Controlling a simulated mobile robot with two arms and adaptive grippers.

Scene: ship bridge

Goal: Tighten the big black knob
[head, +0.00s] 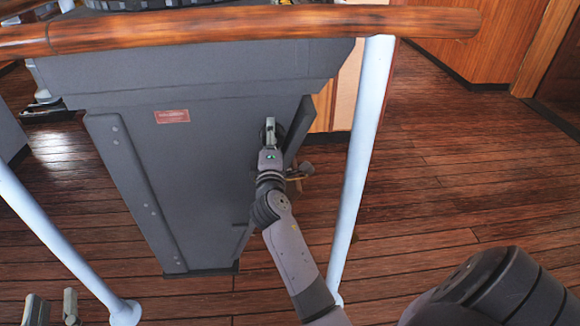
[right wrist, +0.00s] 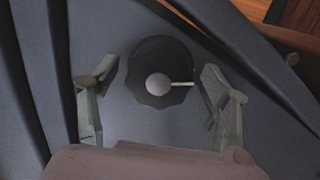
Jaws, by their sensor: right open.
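The big black knob (right wrist: 157,58) is round with a scalloped edge, a pale round hub and a short light pin pointing right. It sits on the grey console face. In the head view it is mostly hidden behind my right gripper (head: 270,132), with only a dark edge showing. In the right wrist view the two fingers of my right gripper (right wrist: 160,72) stand open on either side of the knob, with gaps visible on both sides. My left gripper (head: 53,306) is at the bottom left, its two fingers apart and empty, away from the console.
A wooden handrail (head: 250,27) crosses above the grey console (head: 190,180), on white posts (head: 361,150) to the right and left. A small brass-coloured fitting (head: 300,172) sticks out right of my right gripper. The plank floor at right is clear.

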